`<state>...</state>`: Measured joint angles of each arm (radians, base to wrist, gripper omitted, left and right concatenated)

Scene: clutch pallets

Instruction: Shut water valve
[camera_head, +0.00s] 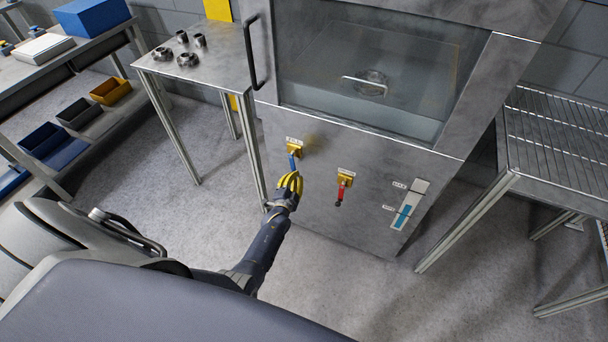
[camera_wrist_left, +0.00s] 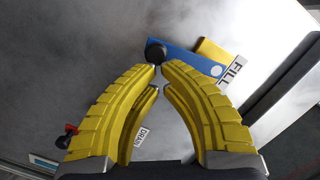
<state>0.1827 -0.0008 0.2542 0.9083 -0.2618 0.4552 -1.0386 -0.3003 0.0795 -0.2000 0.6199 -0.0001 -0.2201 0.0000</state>
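The fill valve has a yellow body (camera_head: 294,150) and a blue lever (camera_head: 292,162) on the steel cabinet front. In the head view the lever hangs down and its lower end is hidden by my left gripper (camera_head: 290,183). In the left wrist view the blue lever (camera_wrist_left: 190,58) ends in a black knob (camera_wrist_left: 155,52) just past the fingertips of my left gripper (camera_wrist_left: 160,69). The yellow fingertips are nearly together with nothing clearly between them; whether they touch the knob cannot be told. The drain valve's red lever (camera_head: 340,192) hangs down to the right. My right gripper is not in view.
The steel cabinet (camera_head: 345,225) has a glass window and a level gauge (camera_head: 403,216) showing blue low down. A metal table (camera_head: 215,68) with several metal parts stands left. A wire rack (camera_head: 560,140) stands right. The floor before the cabinet is clear.

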